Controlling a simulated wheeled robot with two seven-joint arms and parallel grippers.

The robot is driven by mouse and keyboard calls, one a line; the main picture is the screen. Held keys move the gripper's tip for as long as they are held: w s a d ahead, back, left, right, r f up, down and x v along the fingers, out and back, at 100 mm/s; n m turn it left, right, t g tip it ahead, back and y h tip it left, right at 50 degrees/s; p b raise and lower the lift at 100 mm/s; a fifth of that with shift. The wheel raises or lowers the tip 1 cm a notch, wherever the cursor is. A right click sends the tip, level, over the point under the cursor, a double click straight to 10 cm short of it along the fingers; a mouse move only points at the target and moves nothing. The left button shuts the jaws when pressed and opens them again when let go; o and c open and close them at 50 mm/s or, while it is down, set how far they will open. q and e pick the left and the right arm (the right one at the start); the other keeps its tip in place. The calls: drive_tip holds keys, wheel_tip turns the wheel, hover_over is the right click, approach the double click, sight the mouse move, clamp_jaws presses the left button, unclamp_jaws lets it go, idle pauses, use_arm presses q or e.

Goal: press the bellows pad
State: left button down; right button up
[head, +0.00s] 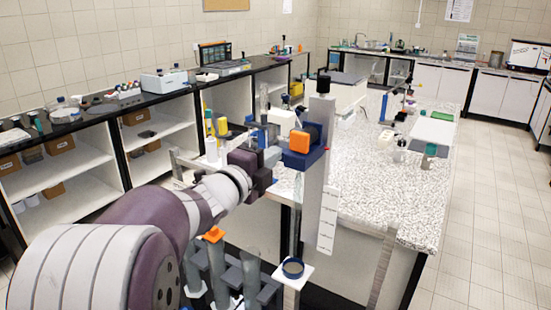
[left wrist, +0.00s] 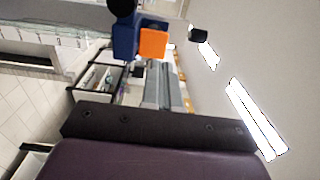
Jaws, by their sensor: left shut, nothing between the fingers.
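An orange block (head: 300,141), which looks like the bellows pad, sits on a dark blue housing (head: 306,158) on a tall pale column (head: 318,190). In the left wrist view the orange block (left wrist: 153,43) and blue housing (left wrist: 124,38) show near the top. My left gripper (head: 272,155) is shut and empty, close to the left of the orange block and slightly lower. The head view does not make clear whether the tips touch it; the wrist view suggests a gap. My right gripper is not in view.
Dark stands with grey tubes (head: 217,270) are below my left arm. A small dark blue ring-shaped cup (head: 292,267) sits on a white plate at the column's foot.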

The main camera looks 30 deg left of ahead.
use_arm(q)
drive_tip(key=s, duration=0.3)
drive_tip(key=s+b, duration=0.1)
drive_tip(key=s, duration=0.1)
drive_tip(key=shift+a+f, duration=0.15)
drive_tip(key=shift+f, duration=0.2)
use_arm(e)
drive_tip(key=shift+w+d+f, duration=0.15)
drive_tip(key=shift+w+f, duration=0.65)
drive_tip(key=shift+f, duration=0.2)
use_arm(q)
drive_tip(key=shift+w, duration=0.15)
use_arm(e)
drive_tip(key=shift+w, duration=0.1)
